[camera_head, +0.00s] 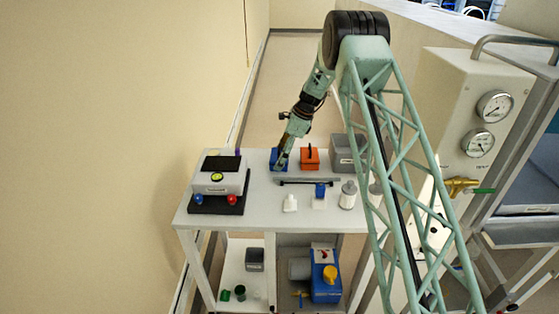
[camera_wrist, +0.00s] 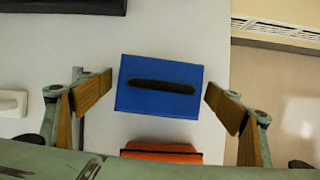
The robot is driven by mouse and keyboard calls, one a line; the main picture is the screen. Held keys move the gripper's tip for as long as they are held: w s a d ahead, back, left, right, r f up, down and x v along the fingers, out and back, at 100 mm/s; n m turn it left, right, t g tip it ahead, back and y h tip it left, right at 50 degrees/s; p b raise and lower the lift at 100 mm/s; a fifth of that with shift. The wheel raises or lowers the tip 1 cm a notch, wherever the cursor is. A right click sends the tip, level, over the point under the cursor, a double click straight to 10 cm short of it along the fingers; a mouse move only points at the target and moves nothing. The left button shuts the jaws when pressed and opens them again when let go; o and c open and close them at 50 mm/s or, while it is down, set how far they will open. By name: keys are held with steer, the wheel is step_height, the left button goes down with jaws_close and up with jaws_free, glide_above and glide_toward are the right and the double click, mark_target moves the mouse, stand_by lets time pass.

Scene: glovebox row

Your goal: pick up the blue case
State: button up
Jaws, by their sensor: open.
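The blue case (camera_wrist: 139,99) lies on the table with its dark handle strip facing up, in the middle of the wrist view. In the head view the blue case (camera_head: 274,154) is at the back of the table, partly hidden by my arm. My gripper (camera_wrist: 158,95) is open and above the case, with one wood-faced finger to each side of it. Gaps show between both fingers and the case, so they are apart from it. My gripper (camera_head: 281,163) also shows over the case in the head view.
An orange case (camera_head: 310,159) stands close beside the blue one. A grey bin (camera_head: 347,152) stands to the right. A black bar (camera_head: 306,182), a small blue block (camera_head: 320,190) and white containers are in front. A scale-like device (camera_head: 219,182) sits left. The white table (camera_head: 262,215) is clear at its front.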

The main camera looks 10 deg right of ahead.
mark_target(280, 147)
steer(key=c, duration=1.2)
steer(key=shift+o, duration=0.2)
steer(key=shift+r, duration=0.15)
steer(key=shift+r, duration=4.9)
